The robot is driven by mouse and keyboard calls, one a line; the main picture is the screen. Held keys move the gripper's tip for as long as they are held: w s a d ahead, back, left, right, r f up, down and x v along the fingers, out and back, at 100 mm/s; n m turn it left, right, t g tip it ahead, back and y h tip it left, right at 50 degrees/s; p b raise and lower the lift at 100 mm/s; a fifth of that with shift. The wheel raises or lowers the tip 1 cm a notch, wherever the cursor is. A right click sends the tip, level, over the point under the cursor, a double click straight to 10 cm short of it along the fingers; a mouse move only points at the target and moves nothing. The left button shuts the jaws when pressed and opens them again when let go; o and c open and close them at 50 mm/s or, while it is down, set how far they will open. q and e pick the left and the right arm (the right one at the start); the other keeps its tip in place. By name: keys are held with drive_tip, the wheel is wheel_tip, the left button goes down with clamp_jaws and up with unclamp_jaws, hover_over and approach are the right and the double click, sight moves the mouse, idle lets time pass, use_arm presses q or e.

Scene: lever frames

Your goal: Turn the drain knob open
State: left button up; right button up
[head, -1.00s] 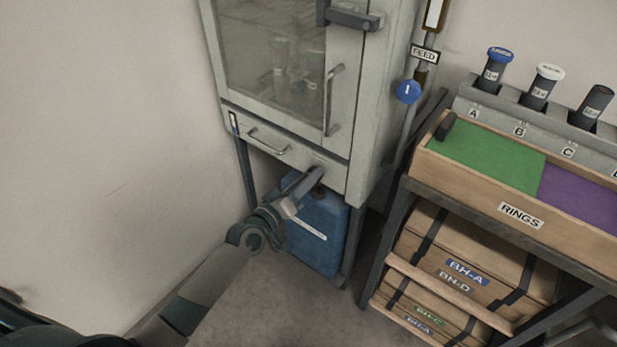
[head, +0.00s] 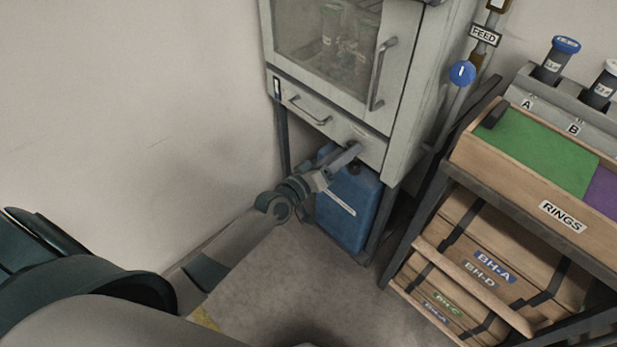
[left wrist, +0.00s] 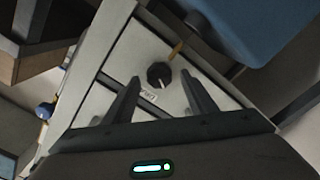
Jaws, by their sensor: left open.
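The drain knob (left wrist: 158,75) is a round black knob with a pale mark on its face. It sits on the light grey lower panel (left wrist: 125,58) of the cabinet, beside a small white label (left wrist: 149,97). My left gripper (left wrist: 160,79) is open, with one finger on each side of the knob in the left wrist view. I cannot tell whether the fingers touch it. In the head view my left gripper (head: 347,155) is at the right part of the panel, and the knob is not clearly visible there. My right gripper is not in view.
A blue canister (head: 345,215) stands below the panel between the cabinet legs. A drawer handle (head: 308,110) is left of my gripper.

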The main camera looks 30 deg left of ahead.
use_arm(q)
drive_tip(key=v, duration=1.6)
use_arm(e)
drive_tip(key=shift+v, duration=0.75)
use_arm(q)
drive_tip(key=shift+s+r, duration=0.1)
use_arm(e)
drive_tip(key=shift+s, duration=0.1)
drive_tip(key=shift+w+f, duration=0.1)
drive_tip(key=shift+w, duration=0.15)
